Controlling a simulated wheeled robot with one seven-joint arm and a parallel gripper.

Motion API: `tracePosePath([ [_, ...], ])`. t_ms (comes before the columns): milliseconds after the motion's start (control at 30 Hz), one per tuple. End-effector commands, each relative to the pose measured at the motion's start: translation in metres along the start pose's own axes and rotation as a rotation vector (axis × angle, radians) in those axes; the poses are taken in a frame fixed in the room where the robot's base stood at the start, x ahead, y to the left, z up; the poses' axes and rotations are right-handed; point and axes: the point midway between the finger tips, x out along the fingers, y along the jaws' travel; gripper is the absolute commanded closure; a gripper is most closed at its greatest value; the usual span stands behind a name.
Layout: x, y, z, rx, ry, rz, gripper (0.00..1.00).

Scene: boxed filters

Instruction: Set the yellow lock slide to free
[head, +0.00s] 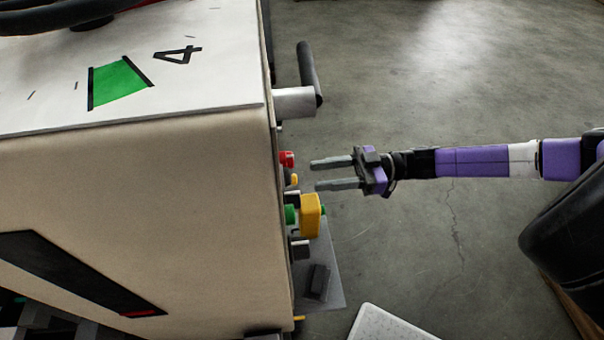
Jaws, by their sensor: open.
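A yellow block (310,216), which looks like the lock slide, sticks out from the right side of the beige cabinet (150,220). Green parts show on both sides of it. I cannot read any marking for its setting from this angle. My gripper (316,175) is open and empty, with its two fingers pointing left at the cabinet's side. It is just above the yellow block in the picture and appears apart from it. The cabinet face that bears these parts is seen almost edge-on, so much of it is hidden.
A red knob (287,159) and a small yellow-orange part (294,179) sit on the same side, near my fingertips. A black handle (309,72) juts out above. A grey plate (328,265) lies below, and a white panel (385,325) at the bottom. Open floor lies right.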

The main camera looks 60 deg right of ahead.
Motion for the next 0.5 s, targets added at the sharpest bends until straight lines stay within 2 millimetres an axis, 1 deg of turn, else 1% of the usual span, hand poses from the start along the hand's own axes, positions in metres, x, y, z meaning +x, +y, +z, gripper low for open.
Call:
tracePosePath([
  [33,0.010,0.000,-0.002,0.000,0.002,-0.003,0.57],
  [200,0.033,0.000,-0.002,-0.001,0.001,-0.002,0.57],
  [333,0.043,0.000,-0.001,-0.002,0.000,0.000,0.57],
  [500,0.048,0.000,0.000,-0.002,-0.002,0.001,0.57],
])
